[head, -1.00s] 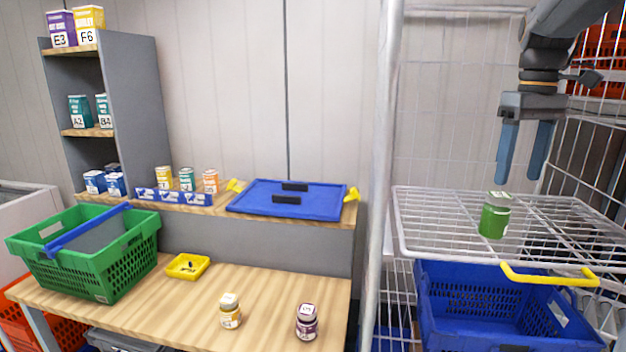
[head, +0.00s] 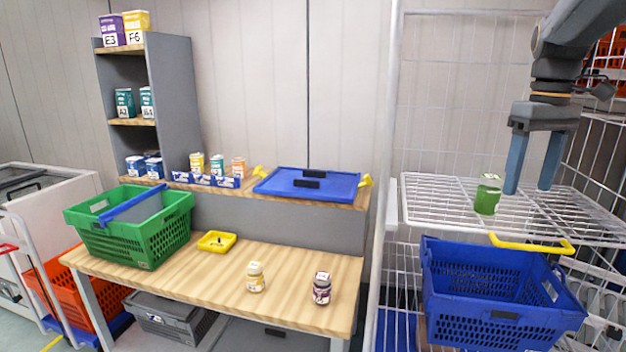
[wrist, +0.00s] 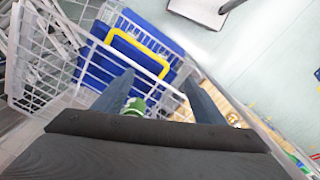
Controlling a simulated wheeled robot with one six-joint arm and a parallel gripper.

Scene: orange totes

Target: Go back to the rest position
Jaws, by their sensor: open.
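My gripper (head: 532,180) is open and empty in the head view, fingers pointing down above the white wire shelf (head: 425,200) at the right. A green jar (head: 487,195) stands upright on that shelf, a little left of the fingers and apart from them in the picture. In the wrist view my gripper (wrist: 155,92) shows its two fingers spread apart. The green jar (wrist: 135,106) shows between them, partly hidden by the gripper body.
A blue basket (head: 490,305) with a yellow handle (head: 530,244) sits below the shelf. Wire mesh stands behind my arm.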

